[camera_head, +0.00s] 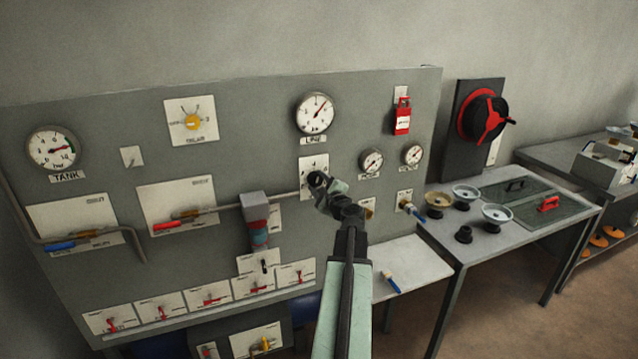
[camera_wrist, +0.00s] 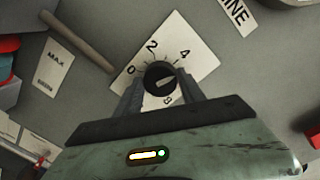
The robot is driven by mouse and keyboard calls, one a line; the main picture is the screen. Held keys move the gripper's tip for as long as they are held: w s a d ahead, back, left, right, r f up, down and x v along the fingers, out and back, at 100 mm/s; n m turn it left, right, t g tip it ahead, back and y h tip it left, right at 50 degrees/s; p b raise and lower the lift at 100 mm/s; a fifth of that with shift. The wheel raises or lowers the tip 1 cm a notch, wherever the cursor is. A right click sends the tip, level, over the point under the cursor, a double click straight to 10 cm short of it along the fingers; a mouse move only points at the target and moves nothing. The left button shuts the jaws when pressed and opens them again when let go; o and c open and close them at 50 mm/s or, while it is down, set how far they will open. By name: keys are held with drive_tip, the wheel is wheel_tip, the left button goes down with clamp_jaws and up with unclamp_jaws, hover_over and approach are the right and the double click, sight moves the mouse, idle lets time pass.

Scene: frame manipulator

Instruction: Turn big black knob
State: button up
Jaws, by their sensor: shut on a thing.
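The big black knob (camera_wrist: 160,80) sits on a white plate (camera_wrist: 172,52) with a number scale; 0, 2, 4 and 8 can be read in the wrist view. My gripper (camera_wrist: 163,90) has one finger on each side of the knob and is shut on it. A light pointer mark shows on the knob's face. In the head view the black knob (camera_head: 317,180) shows at the end of my gripper (camera_head: 322,184), in front of its plate (camera_head: 314,163) below the large gauge. My gripper and wrist hide the lower part of that plate.
The large gauge (camera_head: 315,113) is above the knob, and small gauges (camera_head: 371,160) are to its right. A grey box (camera_head: 256,208) with a pipe sticks out on the left. A table (camera_head: 447,237) with bowls stands at right.

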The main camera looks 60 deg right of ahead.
drive_tip(key=shift+a+f+n, duration=0.1)
drive_tip(key=shift+n, duration=1.4)
drive_tip(key=o, duration=1.4)
drive_tip(key=shift+s, duration=0.15)
drive_tip(key=v, duration=0.7)
drive_tip(key=shift+s+a, duration=0.2)
drive_tip(key=shift+a, duration=0.05)
